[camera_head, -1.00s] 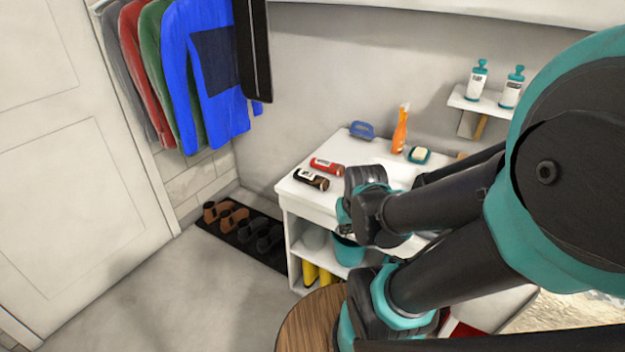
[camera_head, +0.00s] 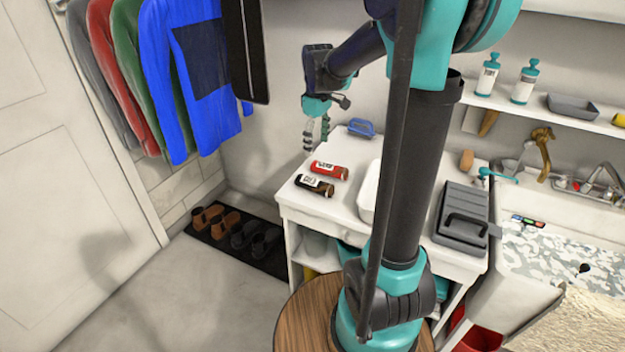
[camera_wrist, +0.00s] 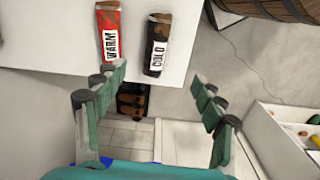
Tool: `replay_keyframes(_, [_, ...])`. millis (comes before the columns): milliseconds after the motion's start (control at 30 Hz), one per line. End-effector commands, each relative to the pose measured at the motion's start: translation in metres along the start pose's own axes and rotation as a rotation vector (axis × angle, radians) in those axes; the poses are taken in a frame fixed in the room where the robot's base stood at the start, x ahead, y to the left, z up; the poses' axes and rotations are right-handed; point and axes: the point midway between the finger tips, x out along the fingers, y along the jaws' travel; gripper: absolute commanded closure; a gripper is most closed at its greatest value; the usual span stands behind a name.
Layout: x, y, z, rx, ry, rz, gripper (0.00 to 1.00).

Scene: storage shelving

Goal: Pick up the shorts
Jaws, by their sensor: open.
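I cannot make out any shorts in either view. My gripper (camera_head: 317,132) is up near the back wall, above the left part of the white counter (camera_head: 345,215), with its fingers pointing down. In the wrist view my gripper (camera_wrist: 158,78) is open, its two fingers wide apart with nothing between them. Beyond the fingertips, a red bottle marked WARM (camera_wrist: 109,37) and a dark bottle marked COLD (camera_wrist: 157,45) lie on the counter. Part of the counter is hidden behind my arm.
Hanging jackets, the nearest blue (camera_head: 195,85), are left of the gripper. Shoes stand on a dark mat (camera_head: 225,228). A blue brush (camera_head: 361,128), a grey toolbox (camera_head: 462,222), and a shelf with pump bottles (camera_head: 525,82) are around the counter. The left floor is clear.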

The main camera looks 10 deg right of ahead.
Motion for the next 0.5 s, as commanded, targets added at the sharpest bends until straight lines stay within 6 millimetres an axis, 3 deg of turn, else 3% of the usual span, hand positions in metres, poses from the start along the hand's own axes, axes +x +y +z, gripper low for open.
replay_keyframes(167, [0.002, 0.005, -0.008, -0.044, -0.013, -0.013, 0.30])
replay_keyframes(500, [0.064, 0.005, -0.007, -0.042, -0.012, -0.012, 0.30])
